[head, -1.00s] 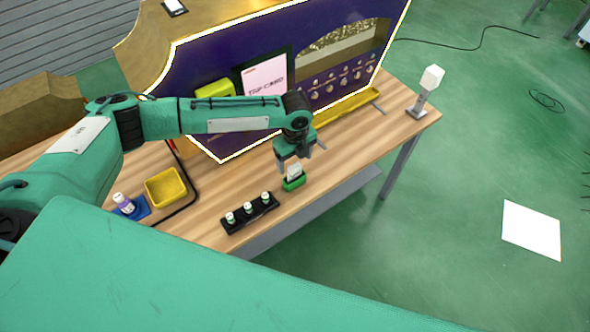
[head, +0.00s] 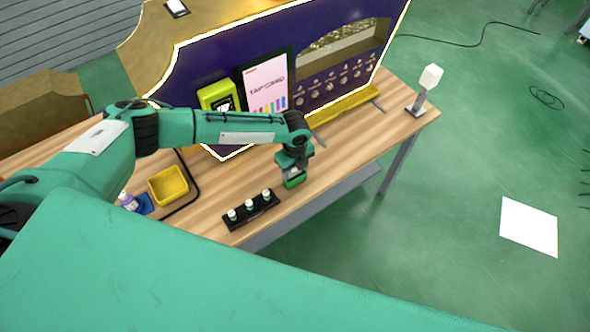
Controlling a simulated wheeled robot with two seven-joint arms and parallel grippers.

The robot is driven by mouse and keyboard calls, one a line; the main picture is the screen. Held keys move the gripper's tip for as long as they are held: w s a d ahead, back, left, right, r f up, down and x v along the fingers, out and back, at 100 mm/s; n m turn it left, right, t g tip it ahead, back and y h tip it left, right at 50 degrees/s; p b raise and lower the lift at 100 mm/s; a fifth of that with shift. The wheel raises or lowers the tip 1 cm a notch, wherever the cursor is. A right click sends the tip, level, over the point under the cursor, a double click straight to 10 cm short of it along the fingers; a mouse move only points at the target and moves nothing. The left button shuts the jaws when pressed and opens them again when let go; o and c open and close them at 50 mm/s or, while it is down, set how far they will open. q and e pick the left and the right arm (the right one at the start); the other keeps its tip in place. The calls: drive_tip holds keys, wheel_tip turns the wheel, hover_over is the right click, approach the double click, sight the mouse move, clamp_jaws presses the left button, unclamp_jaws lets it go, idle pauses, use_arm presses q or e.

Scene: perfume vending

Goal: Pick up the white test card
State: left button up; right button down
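A small green holder (head: 295,182) stands near the front edge of the wooden table. The white test card stands in it in the earlier view; now my gripper largely hides the card. My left gripper (head: 293,169) points down right over the holder, with its fingertips at the height of the card. The fingers are too small and covered to tell whether they are open or shut on the card. My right gripper is not in view.
A black rack (head: 251,210) with several small white-capped vials sits left of the holder. A yellow tray (head: 168,186) and a purple-labelled bottle (head: 128,201) lie further left. The purple vending machine (head: 220,62) stands behind.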

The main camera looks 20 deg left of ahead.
use_arm(q)
drive_tip(key=c, duration=0.5)
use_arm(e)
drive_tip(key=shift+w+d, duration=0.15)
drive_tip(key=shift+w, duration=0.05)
